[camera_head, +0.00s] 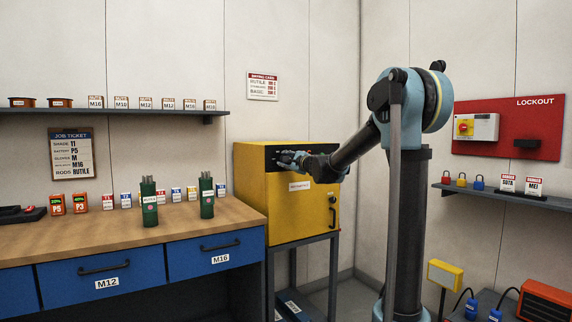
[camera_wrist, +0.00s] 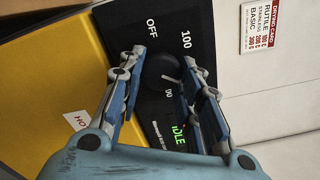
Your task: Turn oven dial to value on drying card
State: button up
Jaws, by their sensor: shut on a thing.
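The yellow oven (camera_head: 283,215) stands right of the workbench, with a black control panel (camera_wrist: 196,22) on its front. My gripper (camera_head: 287,158) is at that panel. In the wrist view, my gripper's fingers (camera_wrist: 161,66) are on both sides of the round black dial (camera_wrist: 158,72) and shut on it. A short pale mark shows near the dial's edge. Labels OFF and 100 show beside it; other labels are partly hidden. A green display (camera_wrist: 178,134) reads IDLE. The drying card (camera_head: 262,87) hangs on the wall above the oven; it lists rutile, stainless and basic, with rutile seemingly 100 C.
The job ticket (camera_head: 73,155) on the left wall reads RODS RUTILE. Two green rod canisters (camera_head: 149,205) and small labelled boxes stand on the workbench (camera_head: 110,237). A red lockout board (camera_head: 509,128) and a shelf with padlocks (camera_head: 497,193) are at the right.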

jog(key=m, duration=0.6)
jog(key=shift+s+a+f, duration=0.15)
jog(key=m, duration=0.6)
jog(key=shift+a, duration=0.1)
jog(key=shift+m, duration=0.3)
jog(key=o, duration=1)
jog(key=v, duration=1.2)
